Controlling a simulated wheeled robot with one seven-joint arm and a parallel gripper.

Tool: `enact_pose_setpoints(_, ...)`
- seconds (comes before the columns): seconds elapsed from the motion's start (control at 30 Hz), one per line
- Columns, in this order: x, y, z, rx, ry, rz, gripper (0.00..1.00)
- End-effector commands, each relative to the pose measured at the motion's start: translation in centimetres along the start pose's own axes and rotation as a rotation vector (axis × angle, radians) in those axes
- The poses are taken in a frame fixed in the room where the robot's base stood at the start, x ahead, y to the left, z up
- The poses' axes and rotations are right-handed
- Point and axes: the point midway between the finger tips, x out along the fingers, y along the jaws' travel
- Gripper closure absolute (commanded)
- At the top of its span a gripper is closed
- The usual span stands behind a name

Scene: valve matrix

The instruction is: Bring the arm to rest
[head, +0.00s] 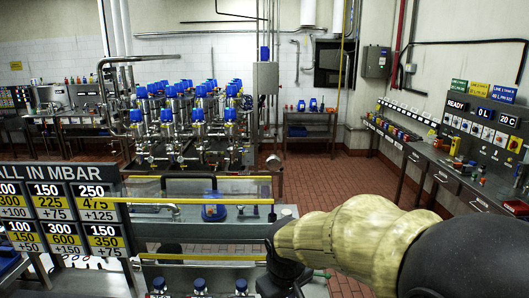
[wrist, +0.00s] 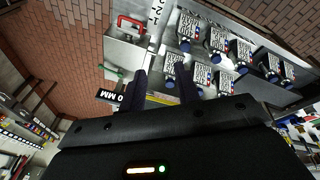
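My arm reaches in from the lower right of the head view, with a pale yellow link and a black link. It ends in my dark gripper, low in the middle of the head view, where the fingers cannot be made out. In the wrist view, the two dark fingers of my gripper (wrist: 160,70) stand apart with a gap between them. Nothing is seen held between them. Beyond the fingertips is a metal bench (wrist: 205,15) with several labelled, blue-capped bottles (wrist: 215,40). Whether the fingers touch anything there cannot be told.
A metal rack with yellow-edged shelves (head: 200,202) stands front left, beside a pressure board (head: 65,215). Several blue-capped valves (head: 185,110) stand behind it. A control bench (head: 440,160) runs along the right wall. Tiled floor (head: 330,175) is open between them. A red-handled item (wrist: 130,24) lies on the bench.

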Motion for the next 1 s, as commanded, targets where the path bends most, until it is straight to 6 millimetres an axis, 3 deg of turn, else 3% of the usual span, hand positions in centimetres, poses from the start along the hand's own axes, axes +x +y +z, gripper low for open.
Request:
enact_pose_setpoints(0.03, 2.2, 1.0, 2.6, 0.087, -0.008, -0.004, 0.68)
enact_pose_setpoints(0.1, 4.3, 2.1, 5.8, 0.211, -0.010, -0.009, 0.68)
enact_pose_setpoints(0.2, 6.8, 3.0, 10.2, 0.382, -0.011, -0.010, 0.68)
enact_pose_setpoints(0.33, 8.6, 3.5, 14.1, 0.536, -0.008, -0.006, 0.68)
enact_pose_setpoints(0.47, 8.9, 3.5, 15.3, 0.586, -0.006, -0.003, 0.68)
enact_pose_setpoints(1.0, 8.8, 3.5, 15.2, 0.580, -0.006, -0.003, 0.68)
